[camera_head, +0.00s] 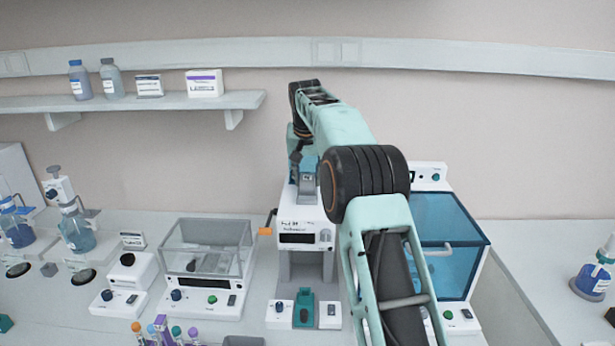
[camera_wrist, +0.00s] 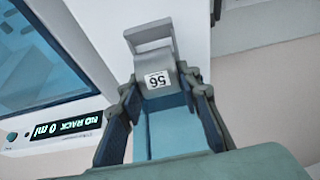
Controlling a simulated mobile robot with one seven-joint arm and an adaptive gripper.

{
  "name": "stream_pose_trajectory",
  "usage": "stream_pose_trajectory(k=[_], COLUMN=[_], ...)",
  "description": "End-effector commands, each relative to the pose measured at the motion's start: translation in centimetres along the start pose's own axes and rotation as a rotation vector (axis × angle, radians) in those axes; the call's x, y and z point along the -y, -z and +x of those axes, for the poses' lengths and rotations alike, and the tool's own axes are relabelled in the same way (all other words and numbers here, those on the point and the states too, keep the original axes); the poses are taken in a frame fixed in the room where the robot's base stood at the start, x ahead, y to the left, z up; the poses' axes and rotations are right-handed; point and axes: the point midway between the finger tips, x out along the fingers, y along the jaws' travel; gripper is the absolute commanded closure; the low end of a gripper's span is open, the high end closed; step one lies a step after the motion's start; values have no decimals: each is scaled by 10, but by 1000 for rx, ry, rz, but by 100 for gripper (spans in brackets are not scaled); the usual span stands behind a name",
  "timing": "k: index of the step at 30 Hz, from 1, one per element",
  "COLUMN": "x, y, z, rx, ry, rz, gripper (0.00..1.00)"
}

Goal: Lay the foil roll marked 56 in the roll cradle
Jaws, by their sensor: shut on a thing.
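The foil roll marked 56 (camera_wrist: 157,80) is between the two fingers of my gripper (camera_wrist: 161,92), its label upside down in the wrist view. My gripper (camera_head: 304,160) is shut on it, above the white machine with the orange-tipped handle (camera_head: 307,228). A grey bracket (camera_wrist: 147,32), likely part of the roll cradle, shows just past the roll in the wrist view, over a white top. In the head view a grey piece (camera_head: 308,188) sits on that machine below my gripper. I cannot tell whether the roll touches the cradle; my gripper and arm hide much of it.
A blue-lidded device (camera_head: 450,240) stands close on the right; its display (camera_wrist: 52,130) reads "NO RACK 0 ml". A clear-covered box (camera_head: 207,248) stands left of the machine. A wall shelf (camera_head: 150,101) with bottles is at the upper left. Coloured-cap tubes (camera_head: 160,328) stand in front.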

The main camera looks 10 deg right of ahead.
Motion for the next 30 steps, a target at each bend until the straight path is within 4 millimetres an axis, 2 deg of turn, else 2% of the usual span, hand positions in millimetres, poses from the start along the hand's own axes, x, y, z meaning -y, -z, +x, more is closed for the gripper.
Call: stream_pose_trajectory(k=[30], x=[0], y=[-5], z=[13], rx=[-1], ry=[0], rz=[0], gripper=[94])
